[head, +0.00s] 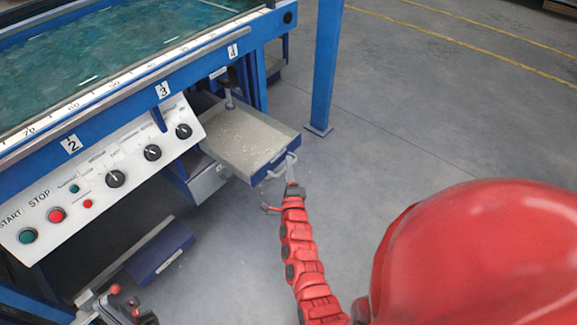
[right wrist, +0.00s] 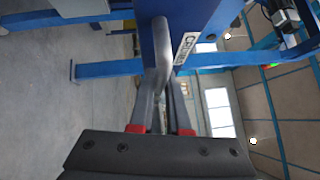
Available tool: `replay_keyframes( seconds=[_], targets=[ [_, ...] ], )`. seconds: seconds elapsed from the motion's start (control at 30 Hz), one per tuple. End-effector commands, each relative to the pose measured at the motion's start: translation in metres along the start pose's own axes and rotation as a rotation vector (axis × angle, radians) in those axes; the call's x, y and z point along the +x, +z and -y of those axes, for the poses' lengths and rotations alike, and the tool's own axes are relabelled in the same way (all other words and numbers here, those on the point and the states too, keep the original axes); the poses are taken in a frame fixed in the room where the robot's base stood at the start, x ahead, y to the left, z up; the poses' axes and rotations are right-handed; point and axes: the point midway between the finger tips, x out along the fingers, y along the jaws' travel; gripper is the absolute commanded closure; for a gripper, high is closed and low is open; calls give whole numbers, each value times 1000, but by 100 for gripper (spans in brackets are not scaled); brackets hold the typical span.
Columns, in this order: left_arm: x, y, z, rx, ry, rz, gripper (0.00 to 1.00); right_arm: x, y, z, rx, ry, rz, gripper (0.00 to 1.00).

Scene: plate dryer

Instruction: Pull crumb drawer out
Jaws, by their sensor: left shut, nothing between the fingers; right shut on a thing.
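The crumb drawer (head: 245,138) is a shallow grey tray with pale crumbs in it and a blue front. It stands out from under the blue machine frame. Its metal handle (head: 276,171) sticks out from the front. My right gripper (head: 291,181) is shut on the handle. In the right wrist view the handle (right wrist: 161,50) runs between the fingers of the gripper (right wrist: 160,115), beside the blue front with a "CRUMBS" label (right wrist: 187,48). My left gripper (head: 90,299) is shut and empty at the bottom left, away from the drawer.
A sloped control panel (head: 100,177) with knobs and buttons is left of the drawer. A blue post (head: 325,70) stands on the floor to its right. A lower blue box (head: 160,252) sits below the panel. The grey floor (head: 420,130) on the right is clear.

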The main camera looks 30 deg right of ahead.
Motion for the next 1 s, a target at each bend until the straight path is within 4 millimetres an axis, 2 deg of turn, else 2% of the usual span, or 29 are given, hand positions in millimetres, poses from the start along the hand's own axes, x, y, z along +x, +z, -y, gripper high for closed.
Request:
replay_keyframes(
  seconds=[0.77,1.0],
  targets=[
    [0,0,0,0,0,0,100,0,0,-1,0,1,0,100],
    [-8,1,0,0,0,0,100,19,17,-4,2,-4,0,100]
  ],
)
